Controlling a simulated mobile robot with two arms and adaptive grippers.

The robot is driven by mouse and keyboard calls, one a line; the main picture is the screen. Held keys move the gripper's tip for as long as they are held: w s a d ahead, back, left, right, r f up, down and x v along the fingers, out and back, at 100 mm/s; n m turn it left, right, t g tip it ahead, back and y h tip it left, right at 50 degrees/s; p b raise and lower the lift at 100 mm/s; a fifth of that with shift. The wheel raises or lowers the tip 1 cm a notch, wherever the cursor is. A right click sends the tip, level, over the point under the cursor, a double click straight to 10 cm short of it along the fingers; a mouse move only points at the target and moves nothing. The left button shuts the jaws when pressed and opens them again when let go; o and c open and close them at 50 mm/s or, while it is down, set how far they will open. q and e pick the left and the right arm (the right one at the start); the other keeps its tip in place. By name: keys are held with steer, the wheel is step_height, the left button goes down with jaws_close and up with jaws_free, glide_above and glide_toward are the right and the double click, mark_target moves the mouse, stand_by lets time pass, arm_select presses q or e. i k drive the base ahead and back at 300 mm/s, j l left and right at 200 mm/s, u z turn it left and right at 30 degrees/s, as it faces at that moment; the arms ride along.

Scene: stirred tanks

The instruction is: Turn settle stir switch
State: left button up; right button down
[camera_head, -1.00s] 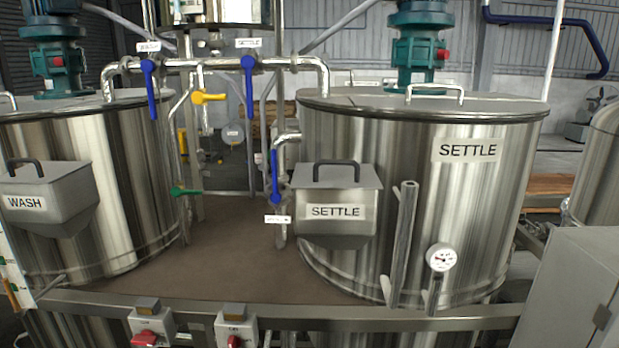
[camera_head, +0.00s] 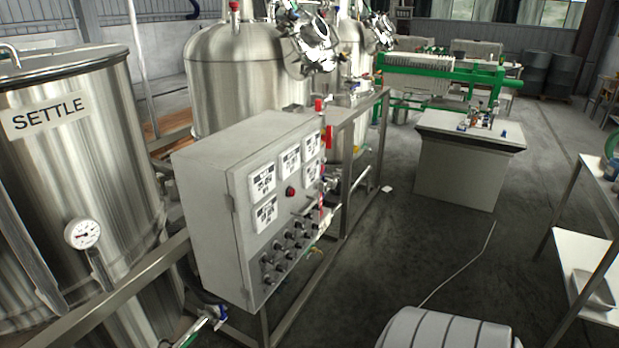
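The settle tank (camera_head: 90,170) is a large steel drum at the left, marked SETTLE, with a round white gauge (camera_head: 82,234) low on its side. A grey control box (camera_head: 209,209) stands right of it on a steel frame. Its right-hand face carries several white display panels, a red button (camera_head: 291,192) and rows of small dark knobs (camera_head: 283,252). The knob labels are too small to read, so I cannot tell which is the settle stir switch. Neither of my grippers is in view.
Another steel tank (camera_head: 222,85) stands behind the box. A bench (camera_head: 461,166) and a green filter press (camera_head: 430,64) are farther back. Grey ribbed thing (camera_head: 446,330) lies at the bottom edge. White shelves (camera_head: 590,258) stand at right. The dark floor between is mostly clear, with a thin cable.

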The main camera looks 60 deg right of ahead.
mark_target(277, 246)
steer(key=z, duration=1.7)
